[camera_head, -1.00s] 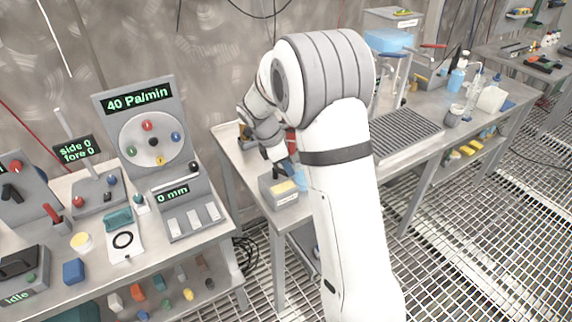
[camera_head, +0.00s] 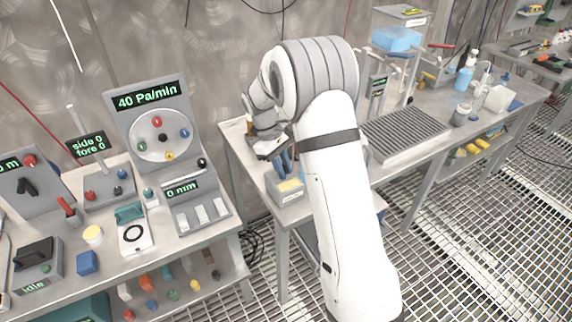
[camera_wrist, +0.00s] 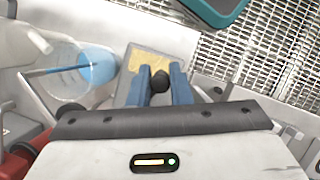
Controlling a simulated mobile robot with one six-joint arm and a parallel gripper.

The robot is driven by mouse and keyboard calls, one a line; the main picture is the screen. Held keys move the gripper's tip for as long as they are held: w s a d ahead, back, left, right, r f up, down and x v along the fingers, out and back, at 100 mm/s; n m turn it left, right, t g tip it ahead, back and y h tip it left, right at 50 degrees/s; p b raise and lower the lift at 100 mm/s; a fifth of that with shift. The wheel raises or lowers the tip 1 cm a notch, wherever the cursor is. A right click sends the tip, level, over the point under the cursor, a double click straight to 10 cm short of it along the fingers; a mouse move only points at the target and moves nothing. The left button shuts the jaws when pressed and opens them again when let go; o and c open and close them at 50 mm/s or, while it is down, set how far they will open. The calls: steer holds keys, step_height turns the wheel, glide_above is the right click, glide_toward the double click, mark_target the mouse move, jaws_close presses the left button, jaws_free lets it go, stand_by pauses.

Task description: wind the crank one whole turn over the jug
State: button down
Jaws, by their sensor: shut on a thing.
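My gripper (camera_wrist: 165,82) has blue fingers that are shut on a small black crank knob (camera_wrist: 160,79) in the wrist view. The rest of the crank is hidden below my gripper body. A clear round vessel with blue in it, which looks like the jug (camera_wrist: 97,68), lies just left of the fingers. Beyond the fingertips is a grey tray with a yellow pad (camera_wrist: 150,60). In the head view my gripper (camera_head: 287,163) is low over the near end of the middle bench. My arm hides the jug there.
The grey tray with a yellow pad (camera_head: 288,187) stands at the bench's near corner. A ribbed grey plate (camera_head: 405,133) lies right of my arm. A control panel reading "40 Pa/min" (camera_head: 150,100) stands on the left bench. Grating floor is open at lower right.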

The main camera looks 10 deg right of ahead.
steer(key=m, duration=0.1)
steer(key=a+m+y, duration=0.1)
steer(key=shift+w+m+g, duration=0.1)
steer(key=shift+m+g, duration=0.3)
steer(key=m, duration=0.1)
steer(key=a+m+y, duration=0.1)
steer(key=m, duration=0.1)
steer(key=m+p, duration=0.1)
steer(key=shift+w+a+m+y, duration=0.25)
steer(key=shift+w+m+y, duration=0.05)
steer(key=shift+w, duration=0.1)
steer(key=m, duration=0.1)
steer(key=w+a+m+y, duration=0.1)
steer(key=m, duration=0.1)
steer(key=shift+m, duration=0.3)
steer(key=shift+w+a+m+y, duration=0.1)
steer(key=shift+w+m+y, duration=0.3)
steer(key=shift+m, duration=0.45)
steer(key=shift+w+a+m+y, duration=0.1)
steer(key=shift+w+m+y, duration=0.1)
steer(key=shift+m+y, duration=0.5)
steer(key=shift+m, duration=0.25)
steer(key=c, duration=1.3)
jaws_free()
steer(key=shift+w+r, duration=0.1)
